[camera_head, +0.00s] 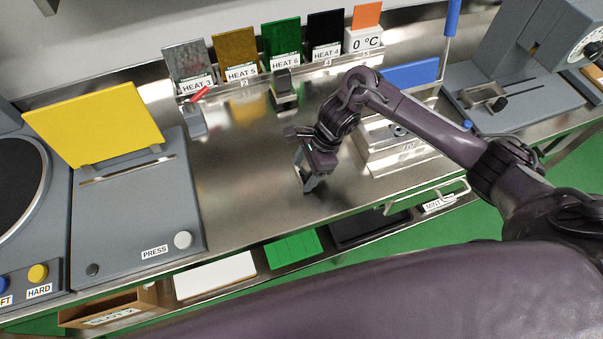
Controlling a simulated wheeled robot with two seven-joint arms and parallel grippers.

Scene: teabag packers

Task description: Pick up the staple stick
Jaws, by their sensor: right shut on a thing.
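My right gripper (309,183) points down low over the steel counter (240,170), near its front part. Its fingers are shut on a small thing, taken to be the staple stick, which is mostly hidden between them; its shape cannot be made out. I cannot tell whether it touches the counter. My left gripper is not in view.
A grey press (135,205) with a yellow plate (93,124) stands left. A small grey device with a red lever (196,122) and a dark device (284,92) stand behind the gripper. A metal fixture (395,150) is to the right. Heat cards line the back.

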